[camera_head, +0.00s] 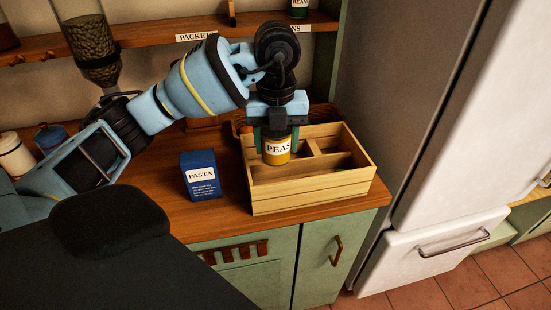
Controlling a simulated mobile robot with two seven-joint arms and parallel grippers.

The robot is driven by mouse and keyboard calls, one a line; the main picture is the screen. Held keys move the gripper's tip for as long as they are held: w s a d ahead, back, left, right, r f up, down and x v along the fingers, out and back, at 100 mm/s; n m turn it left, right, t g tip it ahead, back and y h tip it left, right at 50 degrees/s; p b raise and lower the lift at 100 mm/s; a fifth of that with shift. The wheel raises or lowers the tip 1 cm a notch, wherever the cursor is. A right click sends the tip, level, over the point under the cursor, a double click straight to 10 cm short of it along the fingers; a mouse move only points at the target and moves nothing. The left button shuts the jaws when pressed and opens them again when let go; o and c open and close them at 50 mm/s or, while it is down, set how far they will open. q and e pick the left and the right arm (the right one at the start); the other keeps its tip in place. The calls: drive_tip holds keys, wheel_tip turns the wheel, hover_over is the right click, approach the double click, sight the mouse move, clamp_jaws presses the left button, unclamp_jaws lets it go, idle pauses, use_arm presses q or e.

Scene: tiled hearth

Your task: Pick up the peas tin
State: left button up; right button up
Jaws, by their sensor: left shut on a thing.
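The peas tin (277,154) is yellow with a white label reading PEAS. It is upright at the left compartment of a wooden divided crate (315,187). My left gripper (277,136) comes down from above and is shut on the tin, with its fingers at the tin's upper sides. The tin's top is hidden by the gripper. I cannot tell whether the tin touches the crate's floor. My right gripper does not show.
A blue pasta box (201,177) stands on the wooden counter left of the crate. A shelf (150,36) with labels runs behind. A white fridge (450,120) stands to the right. Jars are at the far left. The counter's front edge lies close before the crate.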

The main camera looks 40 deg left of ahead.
use_arm(q)
wheel_tip(320, 180, up, 6)
drive_tip(key=shift+f+p, duration=0.25)
drive_tip(key=shift+p, duration=0.3)
